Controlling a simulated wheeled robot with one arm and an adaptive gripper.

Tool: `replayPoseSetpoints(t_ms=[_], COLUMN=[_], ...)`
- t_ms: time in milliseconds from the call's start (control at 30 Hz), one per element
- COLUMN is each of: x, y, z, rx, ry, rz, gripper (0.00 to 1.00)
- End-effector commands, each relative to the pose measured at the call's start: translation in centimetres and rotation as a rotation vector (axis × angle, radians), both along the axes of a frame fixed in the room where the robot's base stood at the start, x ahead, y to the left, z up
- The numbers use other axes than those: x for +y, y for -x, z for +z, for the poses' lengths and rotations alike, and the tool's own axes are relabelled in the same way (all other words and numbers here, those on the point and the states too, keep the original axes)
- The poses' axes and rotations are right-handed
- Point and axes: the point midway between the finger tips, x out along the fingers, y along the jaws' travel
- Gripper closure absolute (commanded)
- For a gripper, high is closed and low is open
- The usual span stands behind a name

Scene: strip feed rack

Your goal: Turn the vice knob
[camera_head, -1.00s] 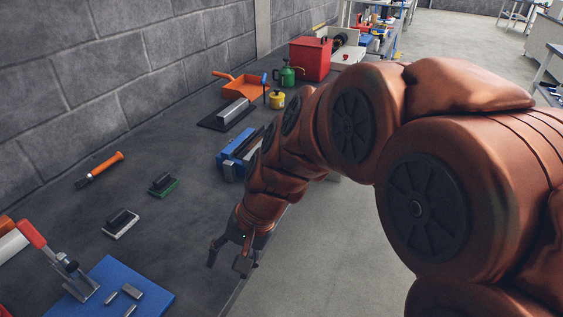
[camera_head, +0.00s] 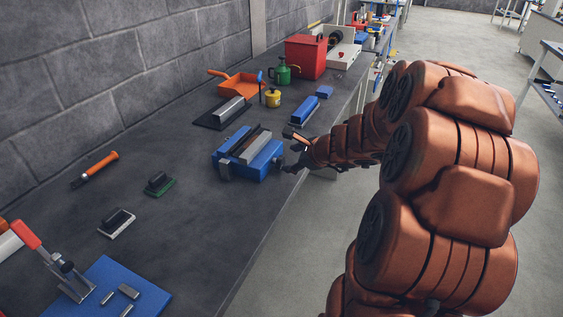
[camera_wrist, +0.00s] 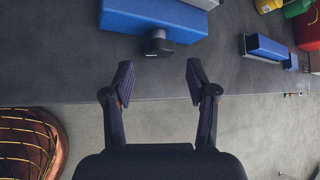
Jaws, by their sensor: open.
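The blue vice (camera_head: 263,162) with grey jaws sits on the dark bench near its front edge. Its dark knob (camera_wrist: 159,45) sticks out from the blue front face in the wrist view, where the vice body (camera_wrist: 150,17) fills the top. My gripper (camera_head: 290,150) is at the bench edge, just right of the vice in the head view. In the wrist view my gripper (camera_wrist: 158,80) is open and empty, its two fingers spread to either side of the knob's line. The knob lies ahead of the fingertips, with a gap between. In the head view the knob is hard to make out beside the fingers.
A blue block (camera_head: 304,110) lies behind the vice, along the edge. A grey bar on a dark plate (camera_head: 222,113), an orange dustpan (camera_head: 238,88), a yellow can (camera_head: 273,98) and a red box (camera_head: 306,57) stand farther back.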

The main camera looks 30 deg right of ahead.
Motion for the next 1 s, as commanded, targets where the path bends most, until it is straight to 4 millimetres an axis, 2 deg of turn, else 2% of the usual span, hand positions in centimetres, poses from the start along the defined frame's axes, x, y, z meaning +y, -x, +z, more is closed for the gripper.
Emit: replayPoseSetpoints(t_ms=[200, 400, 600, 867, 1000], x=[0.4, 0.5, 0.6, 0.6, 0.6], y=[-2.4, -4.1, -4.8, -4.9, -4.9], z=[-2.2, -3.4, -4.0, -4.0, -3.9], rx=[0.003, 0.003, 0.003, 0.003, 0.003], ry=[-0.003, -0.001, -0.001, 0.0, 0.0], rz=[0.004, 0.004, 0.004, 0.004, 0.004], gripper=[0.43, 0.43, 0.43, 0.43, 0.55])
